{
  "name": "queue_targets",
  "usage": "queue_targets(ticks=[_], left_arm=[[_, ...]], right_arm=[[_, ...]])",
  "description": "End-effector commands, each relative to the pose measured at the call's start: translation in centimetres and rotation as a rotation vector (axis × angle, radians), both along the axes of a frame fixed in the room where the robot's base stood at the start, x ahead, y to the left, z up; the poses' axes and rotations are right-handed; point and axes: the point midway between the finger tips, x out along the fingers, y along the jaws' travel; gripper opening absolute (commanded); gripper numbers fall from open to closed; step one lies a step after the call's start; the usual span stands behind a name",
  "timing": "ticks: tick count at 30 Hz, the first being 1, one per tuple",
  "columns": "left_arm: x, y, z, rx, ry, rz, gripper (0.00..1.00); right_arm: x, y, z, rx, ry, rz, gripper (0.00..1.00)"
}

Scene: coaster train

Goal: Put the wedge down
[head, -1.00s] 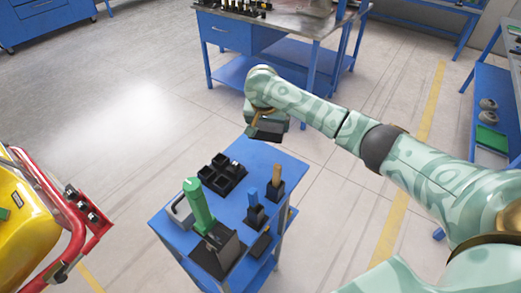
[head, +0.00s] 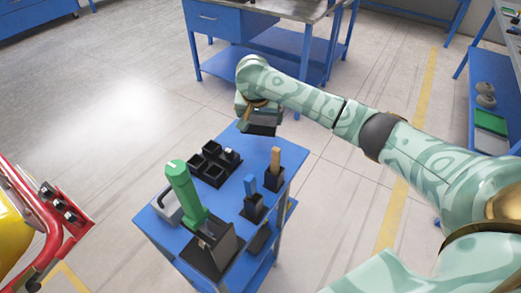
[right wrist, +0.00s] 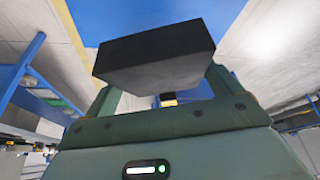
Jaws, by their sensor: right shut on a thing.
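The wedge is a dark grey block (head: 262,129) held at the tip of my right gripper (head: 256,114). In the right wrist view the block (right wrist: 155,58) spans the gap between the two fingers, which are shut on it. In the head view it hangs near the far right edge of the blue cart top (head: 245,138). I cannot tell how high above the cart it is. In the right wrist view, a blue surface (right wrist: 128,22) shows beyond it. My left gripper is not in view.
A red-railed yellow machine (head: 30,225) is left. A blue workbench (head: 260,42) stands behind.

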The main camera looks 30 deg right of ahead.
Motion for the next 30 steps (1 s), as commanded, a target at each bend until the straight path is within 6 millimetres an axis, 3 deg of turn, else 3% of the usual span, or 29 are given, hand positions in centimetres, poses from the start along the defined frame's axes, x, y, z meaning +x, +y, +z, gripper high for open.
queue_targets(ticks=[5, 21, 30], left_arm=[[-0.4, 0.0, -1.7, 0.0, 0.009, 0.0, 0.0], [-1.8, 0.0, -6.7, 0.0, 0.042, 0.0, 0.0], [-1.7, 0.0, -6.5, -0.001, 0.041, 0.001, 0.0]], right_arm=[[0.1, 0.0, -1.8, -0.001, -0.001, 0.0, 0.61], [0.1, -0.1, -10.7, -0.002, 0.0, -0.001, 0.61], [0.1, -0.1, -10.6, -0.001, -0.004, -0.001, 0.61]])
